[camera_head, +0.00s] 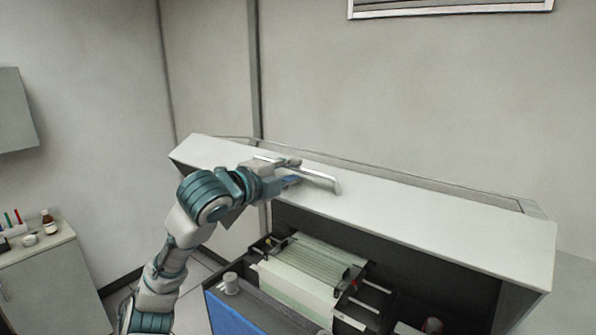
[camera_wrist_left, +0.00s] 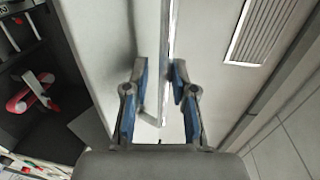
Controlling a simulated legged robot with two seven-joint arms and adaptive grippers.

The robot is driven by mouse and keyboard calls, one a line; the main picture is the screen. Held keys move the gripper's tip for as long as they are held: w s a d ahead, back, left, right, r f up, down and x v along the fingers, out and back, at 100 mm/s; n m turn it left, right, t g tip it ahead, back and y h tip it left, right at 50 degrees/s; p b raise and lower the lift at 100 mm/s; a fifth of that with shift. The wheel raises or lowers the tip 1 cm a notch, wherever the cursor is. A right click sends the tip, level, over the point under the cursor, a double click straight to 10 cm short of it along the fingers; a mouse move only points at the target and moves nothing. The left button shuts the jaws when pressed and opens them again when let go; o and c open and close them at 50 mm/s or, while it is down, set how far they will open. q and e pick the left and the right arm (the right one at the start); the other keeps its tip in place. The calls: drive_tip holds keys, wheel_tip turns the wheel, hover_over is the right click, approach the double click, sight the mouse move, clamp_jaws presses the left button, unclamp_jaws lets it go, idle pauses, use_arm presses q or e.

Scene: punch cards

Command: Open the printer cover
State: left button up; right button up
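The printer cover (camera_head: 400,209) is a long white panel, raised at a tilt above the open body of the printer (camera_head: 375,275). A pale bar handle (camera_head: 322,179) sits on its front face; the bar also shows in the left wrist view (camera_wrist_left: 165,45). My left gripper (camera_head: 291,171) is at the left part of this handle. In the left wrist view my left gripper (camera_wrist_left: 160,75) has its two blue-padded fingers apart, one on each side of the bar, with a gap visible. My right gripper is in neither view.
Inside the printer are a ribbed green-white roller area (camera_head: 310,262) and dark metal parts. A blue front panel (camera_head: 238,312) lies below. A side cabinet (camera_head: 45,275) with a brown bottle (camera_head: 48,222) stands at the left. A wall is behind.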

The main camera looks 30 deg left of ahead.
use_arm(q)
drive_tip(key=s+r, duration=0.1)
drive_tip(key=s, duration=0.9)
drive_tip(key=shift+r, duration=0.15)
